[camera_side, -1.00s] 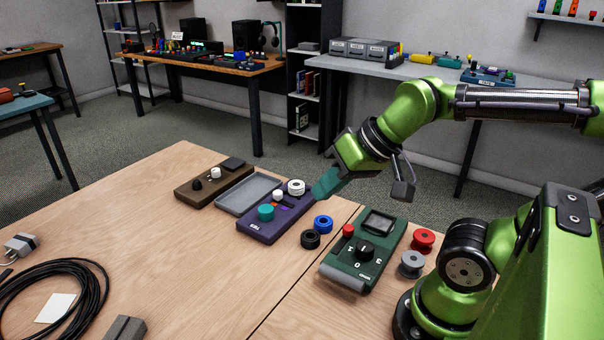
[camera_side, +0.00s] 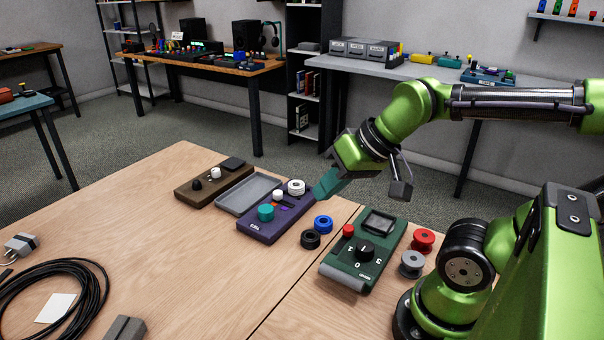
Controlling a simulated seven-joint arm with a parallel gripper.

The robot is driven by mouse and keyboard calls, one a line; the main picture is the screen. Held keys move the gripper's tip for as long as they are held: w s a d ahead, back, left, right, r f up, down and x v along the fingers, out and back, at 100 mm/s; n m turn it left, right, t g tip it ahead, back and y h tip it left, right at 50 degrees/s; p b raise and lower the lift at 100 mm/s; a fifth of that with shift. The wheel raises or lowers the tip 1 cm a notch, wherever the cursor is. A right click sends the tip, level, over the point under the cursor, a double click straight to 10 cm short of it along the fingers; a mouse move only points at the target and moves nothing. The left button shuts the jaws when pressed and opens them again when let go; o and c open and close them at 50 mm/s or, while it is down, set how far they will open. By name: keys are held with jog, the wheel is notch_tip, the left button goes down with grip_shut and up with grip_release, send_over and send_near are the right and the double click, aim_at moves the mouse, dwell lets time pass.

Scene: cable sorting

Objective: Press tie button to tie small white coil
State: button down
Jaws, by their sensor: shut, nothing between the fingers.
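A small white coil (camera_side: 296,187) sits at the back end of the purple device (camera_side: 262,230) on the table. The device also carries a teal knob (camera_side: 266,212), a white knob (camera_side: 278,195) and a small orange button (camera_side: 279,206). I cannot read which control is the tie button. My gripper (camera_side: 318,193), with teal fingers, is shut and empty. It points down and left, at the right of the white coil by the device's back right edge. I cannot tell whether the fingertips touch the device.
A grey tray (camera_side: 232,205) and a brown device (camera_side: 185,194) lie to the left. A blue spool (camera_side: 323,222) and a black spool (camera_side: 310,239) stand to the right. Black cable (camera_side: 103,290) lies front left.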

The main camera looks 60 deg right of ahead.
jog(key=w+d+f+m+g, duration=0.1)
jog(key=w+d+f+m, duration=0.1)
jog(key=w+f+m, duration=0.15)
jog(key=m+t, duration=0.3)
jog(key=m, duration=1.4)
send_over(269, 209)
notch_tip(269, 209, down, 4)
jog(key=shift+f, duration=0.1)
jog(key=shift+f, duration=4.45)
jog(key=shift+f, duration=0.4)
